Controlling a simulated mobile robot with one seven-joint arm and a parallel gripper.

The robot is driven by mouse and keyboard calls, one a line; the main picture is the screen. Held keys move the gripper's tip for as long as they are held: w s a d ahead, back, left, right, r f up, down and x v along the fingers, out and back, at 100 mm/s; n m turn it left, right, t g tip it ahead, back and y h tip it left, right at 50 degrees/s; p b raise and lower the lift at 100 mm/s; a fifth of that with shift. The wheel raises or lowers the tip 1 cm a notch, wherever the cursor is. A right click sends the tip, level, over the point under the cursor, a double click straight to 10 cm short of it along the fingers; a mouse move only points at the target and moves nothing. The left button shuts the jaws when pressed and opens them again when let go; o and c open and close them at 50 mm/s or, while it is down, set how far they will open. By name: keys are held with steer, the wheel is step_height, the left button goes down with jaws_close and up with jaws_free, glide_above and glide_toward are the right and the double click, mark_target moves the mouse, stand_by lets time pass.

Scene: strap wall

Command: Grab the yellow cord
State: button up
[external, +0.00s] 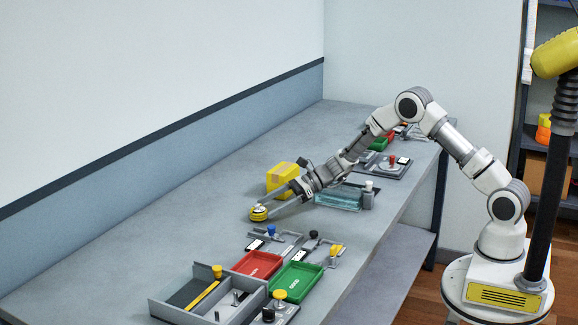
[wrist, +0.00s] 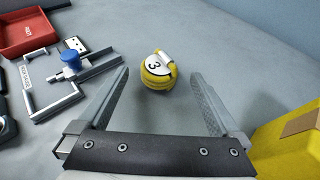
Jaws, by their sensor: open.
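The yellow cord (external: 259,213) is a small round coil on the grey bench, left of the yellow box in the external view. In the wrist view, the yellow cord (wrist: 156,82) has a white label with a 3 and a pale band on top. My gripper (external: 269,206) is open and empty, its fingers pointing down and left toward the cord. In the wrist view, the cord shows in the gap between the fingertips of my gripper (wrist: 160,74). There is clear space on both sides, and no contact shows. I cannot tell the exact height of the fingertips over it.
A yellow box (external: 283,176) stands close behind my fingers; it is at the lower right in the wrist view (wrist: 290,140). A red tray (external: 258,264), a green tray (external: 297,282) and knobbed fixtures lie nearer. The bench around the cord is bare.

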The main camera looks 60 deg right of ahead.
mark_target(263, 208)
steer(key=x, duration=0.4)
steer(key=shift+w+a+r, duration=0.1)
steer(key=shift+w+a, duration=0.05)
steer(key=shift+a, duration=0.05)
steer(key=shift+c, duration=0.3)
steer(key=c, duration=1.4)
steer(key=shift+r, duration=0.1)
